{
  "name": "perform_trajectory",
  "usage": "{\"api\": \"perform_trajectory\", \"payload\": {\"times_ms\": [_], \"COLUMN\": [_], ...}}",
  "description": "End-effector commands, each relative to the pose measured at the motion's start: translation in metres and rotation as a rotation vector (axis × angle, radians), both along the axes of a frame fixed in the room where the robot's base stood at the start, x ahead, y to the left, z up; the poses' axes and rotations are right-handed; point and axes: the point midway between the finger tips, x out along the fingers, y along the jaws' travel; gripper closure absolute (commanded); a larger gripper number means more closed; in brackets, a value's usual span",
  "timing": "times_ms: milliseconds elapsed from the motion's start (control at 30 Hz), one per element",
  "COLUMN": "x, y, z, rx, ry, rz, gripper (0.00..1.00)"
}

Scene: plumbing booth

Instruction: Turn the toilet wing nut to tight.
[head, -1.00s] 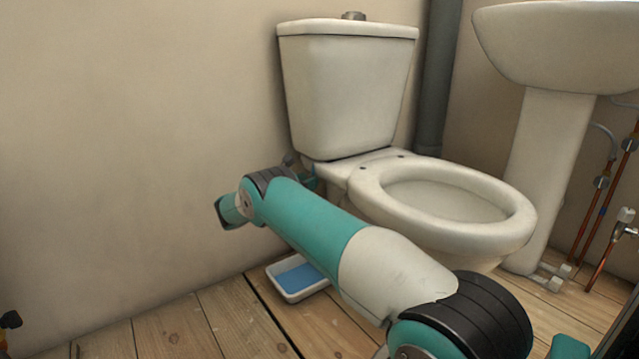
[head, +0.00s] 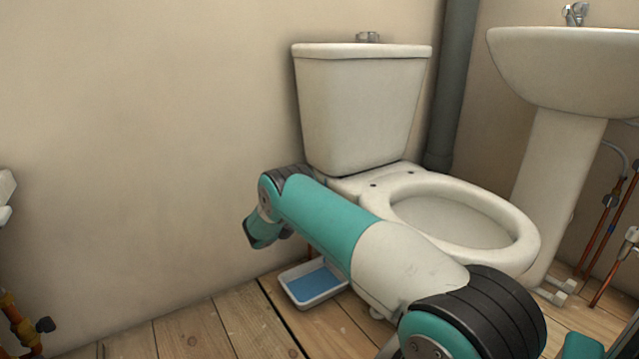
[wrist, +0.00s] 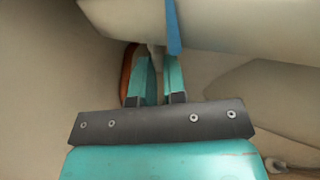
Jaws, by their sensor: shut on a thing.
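The toilet's white cistern (head: 362,105) stands above its bowl (head: 455,225) in the head view. My arm reaches toward the left underside of the cistern and hides my gripper and the nut there. In the wrist view my gripper (wrist: 160,62) is under a pale ceramic underside (wrist: 225,22), its two teal fingers close together. A small greyish piece (wrist: 154,62), apparently the wing nut, shows between the fingers, and they are shut on it. Its wings and its turn angle cannot be made out. A blue strip (wrist: 172,25) crosses just above the right finger.
A white tray with a blue inside (head: 313,284) lies on the plank floor below my arm. A reddish-brown part (wrist: 129,68) is just left of the fingers. The wall is close on the left. A basin (head: 570,65) and copper pipes (head: 605,235) are at right.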

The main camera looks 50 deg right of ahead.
Motion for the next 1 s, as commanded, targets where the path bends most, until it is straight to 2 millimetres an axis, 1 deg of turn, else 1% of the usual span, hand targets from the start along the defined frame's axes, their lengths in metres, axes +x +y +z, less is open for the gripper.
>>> {"api": "perform_trajectory", "payload": {"times_ms": [33, 300, 667, 700, 767, 800, 1000], "x": [-0.0027, -0.0085, -0.0083, -0.0082, -0.0082, -0.008, -0.0075], "y": [-0.0024, -0.0038, -0.0029, -0.0029, -0.0026, -0.0023, -0.0011], "z": [0.0104, 0.0046, 0.0012, 0.0012, 0.0011, 0.001, 0.0005], "rx": [0.0, 0.002, 0.001, 0.001, 0.001, 0.002, 0.002], "ry": [0.004, -0.002, -0.004, -0.004, -0.004, -0.004, -0.003], "rz": [0.03, 0.168, 0.183, 0.183, 0.183, 0.183, 0.185], "gripper": [1.0, 1.0, 1.0, 0.81, 0.68, 0.63, 0.63]}}
